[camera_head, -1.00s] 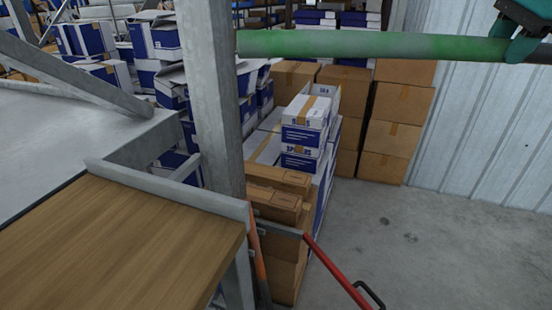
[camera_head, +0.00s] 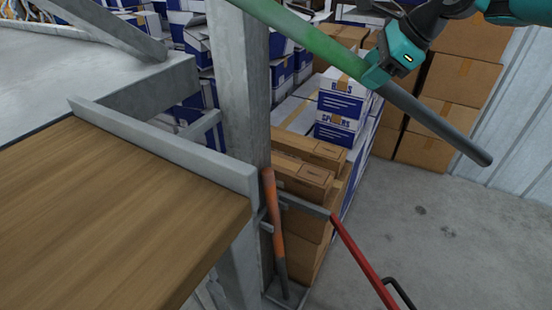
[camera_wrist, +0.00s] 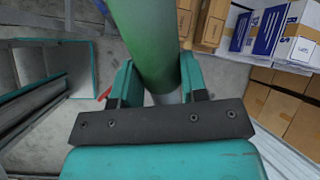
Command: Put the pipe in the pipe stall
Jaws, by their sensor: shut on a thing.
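The long pipe (camera_head: 312,40), green on its left part and grey towards its right end, slants across the upper middle of the head view with its right end lower. Its upper left end is cut off by the frame. My teal gripper (camera_head: 378,74) is shut around it near the middle. In the wrist view the green pipe (camera_wrist: 147,40) runs between the jaws of my gripper (camera_wrist: 158,85). What looks like the pipe stall (camera_head: 300,205) is a grey metal frame beside the table post, holding an upright orange-and-grey pipe (camera_head: 275,230). The held pipe is above and apart from it.
A wooden-topped table (camera_head: 110,215) with a metal rim fills the lower left. A thick metal post (camera_head: 240,80) rises beside it. A red bar (camera_head: 362,262) juts towards the front. Stacked boxes (camera_head: 340,115) stand behind. Concrete floor (camera_head: 440,230) is clear at right.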

